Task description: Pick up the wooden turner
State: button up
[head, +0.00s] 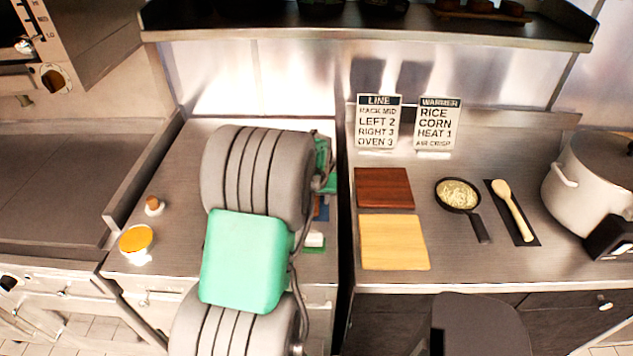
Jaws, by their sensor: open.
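A long wooden utensil (512,210), which I take for the wooden turner, lies on a narrow dark mat (528,239) on the right counter. Its broader rounded end points to the back and its handle comes toward the front. It lies between a small black pan and a large pot, with nothing on top of it. My arm stands over the left counter, well to the left of the utensil. My gripper does not show; the arm's links cover that area.
A small black pan (458,195) with pale food, a dark board (383,188) and a light board (394,242) lie left of the utensil. A big pot (592,185) stands to its right. Two signs (379,121) stand behind. A shelf (365,27) hangs above the back.

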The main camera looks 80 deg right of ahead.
grip_shut()
dwell(0.3)
jog(key=shift+r, duration=0.15)
dwell(0.3)
